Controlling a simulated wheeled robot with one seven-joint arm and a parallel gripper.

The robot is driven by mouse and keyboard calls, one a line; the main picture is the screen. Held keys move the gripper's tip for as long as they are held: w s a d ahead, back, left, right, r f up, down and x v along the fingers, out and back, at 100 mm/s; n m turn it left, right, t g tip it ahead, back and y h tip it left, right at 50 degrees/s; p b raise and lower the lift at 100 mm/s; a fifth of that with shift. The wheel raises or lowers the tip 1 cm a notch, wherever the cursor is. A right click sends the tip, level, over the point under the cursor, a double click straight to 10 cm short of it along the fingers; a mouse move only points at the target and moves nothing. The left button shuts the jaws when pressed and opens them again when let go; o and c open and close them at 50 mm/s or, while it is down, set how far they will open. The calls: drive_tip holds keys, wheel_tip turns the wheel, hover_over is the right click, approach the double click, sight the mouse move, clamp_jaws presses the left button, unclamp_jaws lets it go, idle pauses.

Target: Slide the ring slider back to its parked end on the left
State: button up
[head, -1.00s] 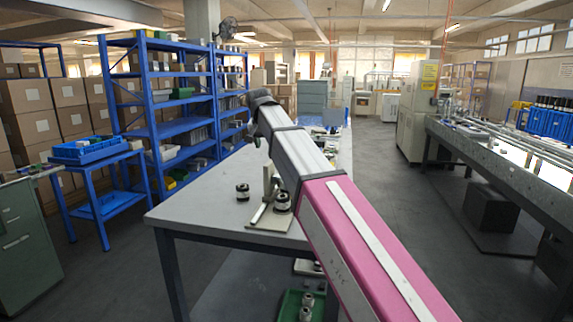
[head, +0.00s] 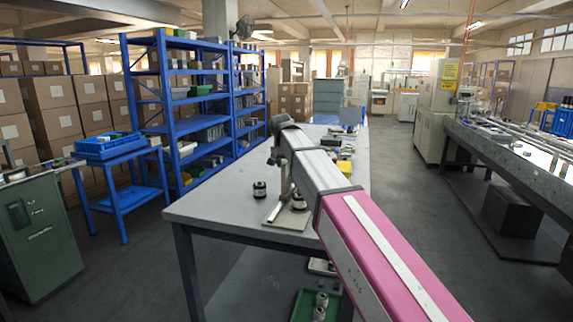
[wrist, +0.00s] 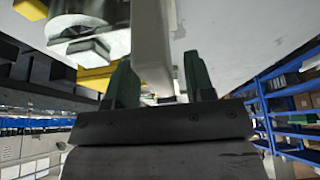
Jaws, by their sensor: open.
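In the head view a small fixture with a flat pale base plate (head: 284,222) stands on the grey table, beside my arm. It carries an upright pale post and a dark-and-silver round part (head: 298,202); I cannot tell for sure which piece is the ring slider. A silver cylindrical part (wrist: 88,30) is left of the bar.
A separate black-and-silver cylinder (head: 259,190) stands on the table (head: 215,205) left of the fixture. Yellow items (head: 343,167) lie farther back. A green tray (head: 305,305) with metal parts is below the table. The table's left front is clear.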

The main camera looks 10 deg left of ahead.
drive_tip(key=shift+f, duration=0.1)
clamp_jaws()
drive_tip(key=s+a, duration=0.2)
drive_tip(key=s, duration=1.4)
drive_tip(key=shift+s+a, duration=0.15)
drive_tip(key=shift+s, duration=0.2)
unclamp_jaws()
drive_tip(key=shift+s, duration=0.1)
drive_tip(key=v, duration=1)
drive_tip(key=shift+r, duration=0.4)
drive_tip(key=shift+s+a, duration=0.15)
